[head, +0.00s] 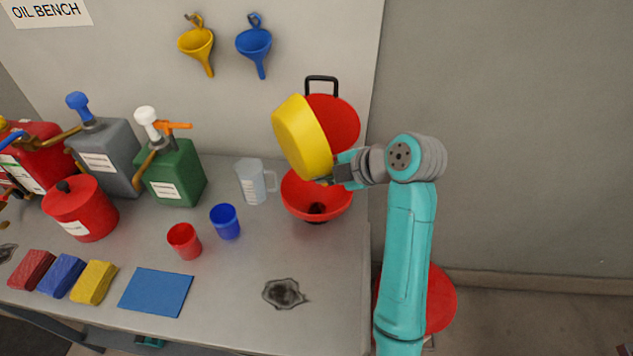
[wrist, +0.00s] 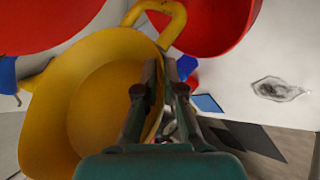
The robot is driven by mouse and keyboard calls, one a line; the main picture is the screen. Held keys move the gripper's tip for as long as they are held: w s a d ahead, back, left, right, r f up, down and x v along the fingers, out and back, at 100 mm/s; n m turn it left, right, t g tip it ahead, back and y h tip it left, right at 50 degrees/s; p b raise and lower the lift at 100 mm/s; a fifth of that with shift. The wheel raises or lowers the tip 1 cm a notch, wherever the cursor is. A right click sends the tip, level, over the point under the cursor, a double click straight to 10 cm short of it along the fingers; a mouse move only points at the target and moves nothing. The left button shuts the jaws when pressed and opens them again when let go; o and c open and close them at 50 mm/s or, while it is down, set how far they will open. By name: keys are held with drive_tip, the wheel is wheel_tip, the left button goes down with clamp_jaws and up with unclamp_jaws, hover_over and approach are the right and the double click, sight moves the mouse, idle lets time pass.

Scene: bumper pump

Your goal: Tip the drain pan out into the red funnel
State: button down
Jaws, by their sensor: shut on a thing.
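The yellow drain pan (head: 302,137) is held up over the bench, tipped steeply onto its side. My gripper (head: 338,172) is shut on the pan's edge at its lower right. The wrist view shows the fingers (wrist: 163,88) at the rim of the pan (wrist: 95,105), whose visible inside is plain yellow. The red funnel (head: 316,207) stands on the bench just below the pan, with a dark hole in its bottom. Its red round lid (head: 340,122) stands up behind, partly hidden by the pan. No liquid stream shows.
A clear measuring jug (head: 252,183) stands left of the funnel, with a blue cup (head: 225,222) and a red cup (head: 184,241) nearer. A green can (head: 174,178) stands farther left. A dark stain (head: 285,292) marks the front bench. The bench ends just right of the funnel.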

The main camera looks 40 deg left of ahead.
drive_tip(key=t, duration=0.1)
drive_tip(key=s+n+t+h, duration=0.1)
drive_tip(key=f+n+t, duration=0.1)
drive_tip(key=shift+s+a+t, duration=0.15)
drive_tip(key=shift+a+t, duration=0.1)
drive_tip(key=shift+t, duration=0.05)
drive_tip(key=shift+s+f+h, duration=0.1)
drive_tip(key=shift+f+h, duration=0.05)
drive_tip(key=shift+h, duration=0.15)
wheel_tip(320, 180, down, 2)
drive_tip(key=shift+s+n+t, duration=0.15)
drive_tip(key=shift+n+t, duration=0.35)
drive_tip(key=shift+t, duration=0.3)
drive_tip(key=shift+s+a+n+t+h, duration=0.2)
drive_tip(key=shift+s+n+t+h, duration=0.1)
drive_tip(key=shift+t, duration=0.3)
drive_tip(key=shift+s+a+f+n+t, duration=0.15)
drive_tip(key=shift+s+t, duration=0.15)
drive_tip(key=shift+s, duration=0.05)
drive_tip(key=shift+s+a+f+n+t, duration=0.1)
drive_tip(key=shift+s+a+n+t, duration=0.05)
drive_tip(key=shift+s+t, duration=0.2)
drive_tip(key=shift+s+a+h, duration=0.1)
drive_tip(key=shift+s+h, duration=0.2)
drive_tip(key=shift+s+a+f+n+t+p, duration=0.15)
drive_tip(key=shift+s+a+n+t, duration=0.25)
drive_tip(key=shift+s+n+t, duration=0.5)
drive_tip(key=shift+s+a+r+n+t+p, duration=0.15)
drive_tip(key=shift+s+a+n+t, duration=0.3)
drive_tip(key=shift+s+t, duration=0.75)
